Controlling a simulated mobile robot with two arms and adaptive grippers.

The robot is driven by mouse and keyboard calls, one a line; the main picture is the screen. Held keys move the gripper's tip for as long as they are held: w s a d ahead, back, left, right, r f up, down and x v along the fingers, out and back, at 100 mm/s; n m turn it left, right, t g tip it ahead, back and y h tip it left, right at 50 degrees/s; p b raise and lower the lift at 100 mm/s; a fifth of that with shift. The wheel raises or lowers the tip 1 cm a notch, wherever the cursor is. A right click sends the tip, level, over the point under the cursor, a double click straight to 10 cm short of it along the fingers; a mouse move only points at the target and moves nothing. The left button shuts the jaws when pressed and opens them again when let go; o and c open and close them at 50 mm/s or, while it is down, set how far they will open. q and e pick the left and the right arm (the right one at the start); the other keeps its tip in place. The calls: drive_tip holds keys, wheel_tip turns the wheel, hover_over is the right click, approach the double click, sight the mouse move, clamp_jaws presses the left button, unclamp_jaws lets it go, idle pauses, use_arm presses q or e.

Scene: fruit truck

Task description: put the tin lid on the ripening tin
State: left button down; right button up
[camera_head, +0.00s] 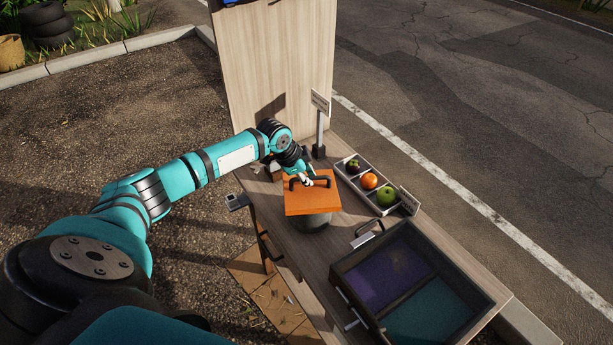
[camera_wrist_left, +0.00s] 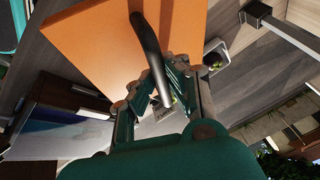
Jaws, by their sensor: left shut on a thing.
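The tin lid (camera_head: 311,203) is a flat orange square plate with a black bar handle on top. My left gripper (camera_head: 318,181) is shut on that handle. The lid fills the upper left of the left wrist view (camera_wrist_left: 100,45), with the black handle (camera_wrist_left: 148,48) running between the fingers. A dark round thing (camera_head: 313,222), seemingly the ripening tin, shows below the lid's near edge on the wooden counter. The lid hides most of it, and I cannot tell whether the two touch. My right gripper is out of view.
A divided tray (camera_head: 362,197) right of the lid holds a dark purple fruit, an orange and a green apple. A sign post (camera_head: 319,135) stands behind. A dark-framed case (camera_head: 445,258) with purple and teal compartments takes the counter's near right. A tall wooden panel (camera_head: 275,75) rises at the back.

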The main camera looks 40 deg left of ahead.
use_arm(q)
drive_tip(key=shift+f+b, duration=0.8)
drive_tip(key=shift+f, duration=0.6)
drive_tip(key=c, duration=0.5)
unclamp_jaws()
idle(0.5)
